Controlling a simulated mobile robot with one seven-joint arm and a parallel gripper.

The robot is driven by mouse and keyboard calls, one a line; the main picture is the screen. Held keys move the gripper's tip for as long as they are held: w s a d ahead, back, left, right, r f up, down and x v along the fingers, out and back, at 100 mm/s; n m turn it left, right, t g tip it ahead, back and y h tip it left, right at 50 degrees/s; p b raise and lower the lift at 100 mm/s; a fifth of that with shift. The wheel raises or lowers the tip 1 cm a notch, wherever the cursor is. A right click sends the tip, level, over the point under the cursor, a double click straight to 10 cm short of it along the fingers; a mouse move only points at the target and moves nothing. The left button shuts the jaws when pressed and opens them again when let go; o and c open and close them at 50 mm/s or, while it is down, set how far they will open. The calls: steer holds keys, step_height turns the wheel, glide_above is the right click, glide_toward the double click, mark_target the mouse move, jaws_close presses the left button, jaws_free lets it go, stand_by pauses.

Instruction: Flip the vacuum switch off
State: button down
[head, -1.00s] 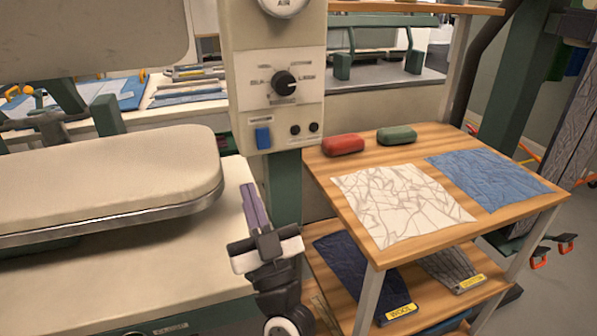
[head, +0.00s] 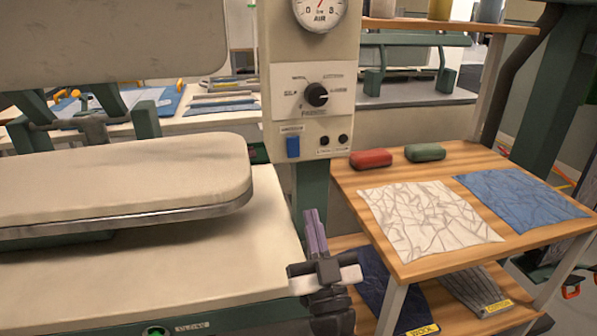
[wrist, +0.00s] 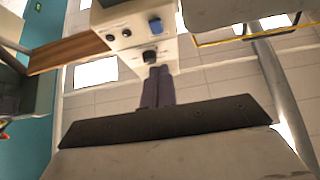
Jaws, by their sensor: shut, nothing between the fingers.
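The vacuum switch is most likely the blue rocker (head: 293,147) low on the left of the cream control box (head: 268,110); its label is too small to read. The blue rocker also shows in the wrist view (wrist: 155,25), which sees the box upside down. I cannot tell which way the rocker is tipped. My gripper (head: 312,213) is shut and empty, its purple-grey fingers pointing up, below the box and apart from it. The fingers show in the wrist view too (wrist: 158,70). A black rotary knob (head: 316,94) sits above the rocker.
Left of the box is a padded pressing board (head: 120,180) with a metal edge. To the right, a wooden table (head: 350,195) holds a red block (head: 371,159), a green block (head: 425,152), and white (head: 430,220) and blue (head: 520,198) cloths. An air gauge (head: 319,12) is above.

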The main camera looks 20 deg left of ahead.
mark_target(294, 150)
steer(key=p+x, duration=0.1)
steer(key=x, duration=0.2)
steer(key=f+p+x, duration=0.1)
steer(key=x, duration=0.3)
steer(key=w+p+x, duration=0.1)
steer(key=p+x, duration=0.1)
steer(key=x, duration=0.2)
steer(key=shift+w+a+f, duration=0.25)
steer(key=shift+a, duration=0.2)
steer(key=shift+w+a, duration=0.15)
steer(key=shift+w, duration=0.1)
steer(key=shift+f, duration=0.1)
